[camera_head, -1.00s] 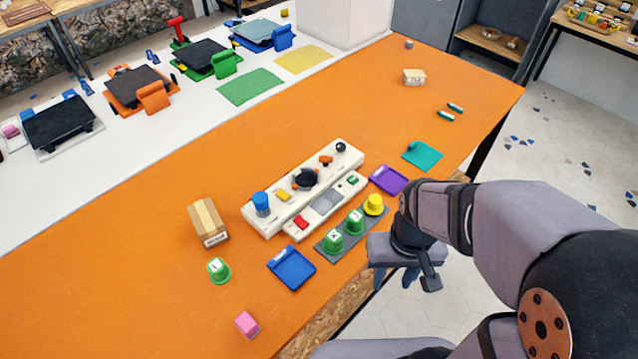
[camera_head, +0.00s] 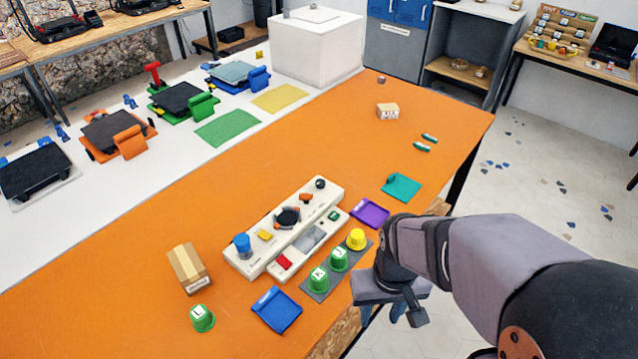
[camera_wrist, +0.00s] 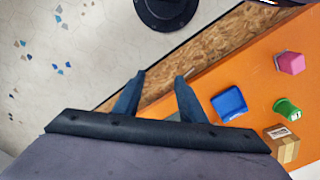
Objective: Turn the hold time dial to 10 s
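A cream control panel (camera_head: 247,266) lies on the orange table. A large round black dial (camera_head: 287,217) is at its middle, with a blue knob (camera_head: 242,243) at the near-left end, and a small orange control (camera_head: 306,198) and a black knob (camera_head: 320,184) toward the far end. The dial markings are too small to read, so I cannot tell which is the hold time dial or its setting. My gripper (camera_head: 384,314) is right of the panel, beyond the table's edge, apart from it. In the wrist view its fingers (camera_wrist: 160,78) are spread and empty; the panel is not seen there.
Several cups stand near the panel, including a green one (camera_head: 202,318) and a yellow one (camera_head: 356,239). A blue tray (camera_head: 277,310), purple tray (camera_head: 370,213) and cardboard box (camera_head: 188,268) lie around it. A pink block (camera_wrist: 290,63) is nearby. The table's far half is mostly clear.

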